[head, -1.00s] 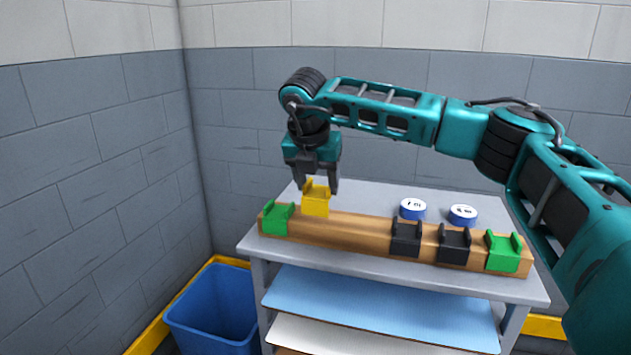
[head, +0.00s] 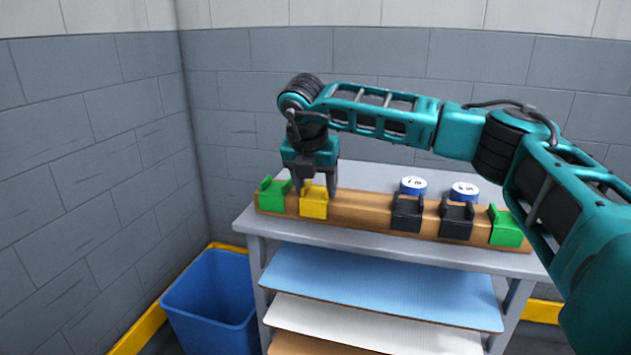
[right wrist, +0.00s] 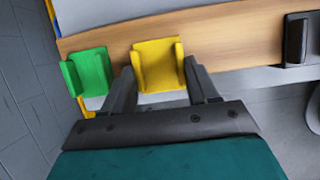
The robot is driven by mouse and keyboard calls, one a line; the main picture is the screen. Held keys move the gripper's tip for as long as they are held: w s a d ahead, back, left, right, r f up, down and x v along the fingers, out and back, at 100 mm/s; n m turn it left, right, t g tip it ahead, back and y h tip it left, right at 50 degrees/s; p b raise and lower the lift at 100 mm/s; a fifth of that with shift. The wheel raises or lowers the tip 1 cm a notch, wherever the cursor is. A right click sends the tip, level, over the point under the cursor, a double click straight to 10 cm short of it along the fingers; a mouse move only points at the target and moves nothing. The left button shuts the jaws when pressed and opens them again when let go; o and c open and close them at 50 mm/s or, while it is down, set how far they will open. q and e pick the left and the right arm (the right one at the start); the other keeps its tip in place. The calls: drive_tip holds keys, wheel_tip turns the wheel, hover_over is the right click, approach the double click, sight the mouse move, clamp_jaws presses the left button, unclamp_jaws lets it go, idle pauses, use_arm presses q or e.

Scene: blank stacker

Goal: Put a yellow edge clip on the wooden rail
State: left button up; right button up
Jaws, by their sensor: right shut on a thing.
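The wooden rail (head: 365,211) lies along the top of a grey table; it also shows in the right wrist view (right wrist: 220,38). A yellow edge clip (head: 313,205) sits at the rail near its left end, just right of a green clip (head: 272,194). In the right wrist view the yellow clip (right wrist: 157,65) is between the fingers, over the rail. My right gripper (head: 317,190) is shut on the yellow clip from above. Whether the clip is fully seated is hard to tell. My left gripper is not in view.
Two black clips (head: 407,213) and (head: 457,219) and another green clip (head: 506,228) sit on the rail's right part. Two blue-and-white round items (head: 413,186) stand behind it. A blue bin (head: 212,300) is at lower left. Shelves with sheets (head: 380,285) are under the tabletop.

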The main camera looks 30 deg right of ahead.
drive_tip(key=shift+f, duration=0.2)
idle(0.5)
drive_tip(key=o, duration=1.1)
